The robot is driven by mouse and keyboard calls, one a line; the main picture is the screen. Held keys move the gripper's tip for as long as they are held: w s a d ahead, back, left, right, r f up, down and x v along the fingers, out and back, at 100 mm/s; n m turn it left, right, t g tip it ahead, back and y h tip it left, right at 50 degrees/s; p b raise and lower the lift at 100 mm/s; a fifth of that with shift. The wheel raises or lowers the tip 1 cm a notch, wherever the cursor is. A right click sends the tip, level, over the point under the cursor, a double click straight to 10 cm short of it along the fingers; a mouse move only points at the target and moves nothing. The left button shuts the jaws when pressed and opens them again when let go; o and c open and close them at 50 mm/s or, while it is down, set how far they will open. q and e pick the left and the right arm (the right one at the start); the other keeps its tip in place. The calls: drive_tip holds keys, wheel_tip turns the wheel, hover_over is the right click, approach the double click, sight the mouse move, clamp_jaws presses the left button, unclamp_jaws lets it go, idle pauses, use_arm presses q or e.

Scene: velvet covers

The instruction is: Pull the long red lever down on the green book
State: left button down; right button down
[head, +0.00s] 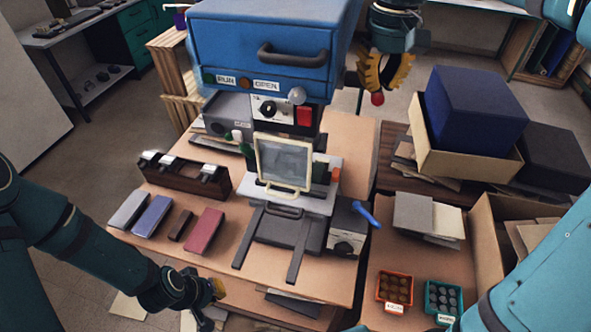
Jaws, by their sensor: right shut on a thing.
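My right gripper (383,72), with yellow fingers, is at the top, right of the blue press housing (262,40). It is shut at a round red knob (377,99), which shows just below its fingers. The shaft of the long red lever cannot be made out. No green book is plainly visible; a cream frame (257,168) around a grey-green panel stands upright on the press bed, and what lies behind it is hidden. My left gripper (214,300) is low at the table's front edge, away from the press; its fingers are too small and overlapped to read.
Grey, violet, brown and red covers (205,231) lie left of the press, before a dark wooden rack (185,176). A blue-handled lever (366,214) sticks out at the right. Orange (381,303) and green bins stand at the lower right, a dark blue box (478,110) behind.

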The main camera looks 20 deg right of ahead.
drive_tip(key=shift+f, duration=0.15)
drive_tip(key=shift+s+a+f+b, duration=0.15)
drive_tip(key=shift+s+f+b, duration=0.1)
drive_tip(key=shift+f+b, duration=0.5)
drive_tip(key=shift+s+a+f+b, duration=0.15)
drive_tip(key=shift+s+f+b, duration=0.1)
drive_tip(key=shift+f+b, duration=0.4)
drive_tip(key=shift+f, duration=0.25)
drive_tip(key=shift+s+a+f+b, duration=0.15)
drive_tip(key=shift+f+b, duration=0.3)
drive_tip(key=shift+f, duration=0.3)
drive_tip(key=shift+s+f+b, duration=0.1)
drive_tip(key=shift+f+b, duration=0.3)
drive_tip(key=shift+f, duration=0.35)
drive_tip(key=shift+f+b, duration=0.85)
drive_tip(key=shift+f, duration=0.7)
